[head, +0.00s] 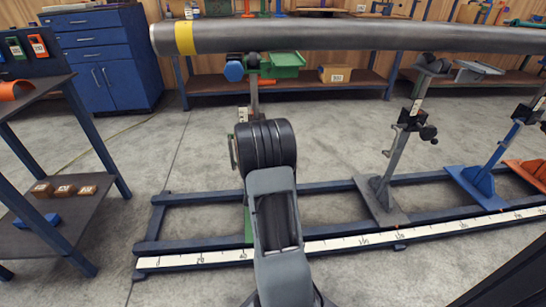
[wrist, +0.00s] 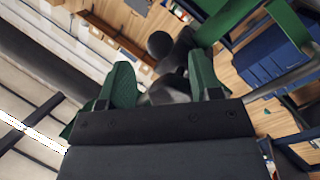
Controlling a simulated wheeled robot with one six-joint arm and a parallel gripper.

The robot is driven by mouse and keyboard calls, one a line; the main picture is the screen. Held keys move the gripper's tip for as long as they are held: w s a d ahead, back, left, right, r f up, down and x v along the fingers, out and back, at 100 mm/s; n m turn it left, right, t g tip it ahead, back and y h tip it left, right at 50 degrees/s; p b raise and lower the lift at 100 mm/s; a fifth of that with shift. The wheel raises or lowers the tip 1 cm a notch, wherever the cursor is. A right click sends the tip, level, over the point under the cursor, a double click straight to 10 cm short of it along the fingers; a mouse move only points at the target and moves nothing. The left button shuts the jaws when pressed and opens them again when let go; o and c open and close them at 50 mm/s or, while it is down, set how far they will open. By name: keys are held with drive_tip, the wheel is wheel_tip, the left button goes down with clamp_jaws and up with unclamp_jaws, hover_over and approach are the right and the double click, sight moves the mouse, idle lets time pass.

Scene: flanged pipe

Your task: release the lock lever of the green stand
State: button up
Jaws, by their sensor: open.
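The green stand is mostly hidden behind my arm in the head view. A strip of its green base (head: 248,226) and its grey upper post (head: 254,97) show. In the wrist view, my gripper (wrist: 162,78) is open, with its two green fingers apart. A dark round knob (wrist: 159,43) and dark parts of what looks like the lock lever (wrist: 182,50) lie just beyond and between the fingertips. I cannot tell whether the fingers touch them. My gripper's fingers are hidden behind my arm in the head view.
A long grey pipe (head: 350,37) with a yellow band crosses above the stands. A grey stand (head: 382,195), a blue stand (head: 475,184) and an orange stand stand to the right on a blue rail frame with a scale (head: 345,243). A shelf cart (head: 50,212) is at left.

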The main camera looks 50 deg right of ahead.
drive_tip(key=shift+b+x, duration=0.6)
drive_tip(key=shift+x, duration=2)
drive_tip(key=shift+c, duration=0.2)
clamp_jaws()
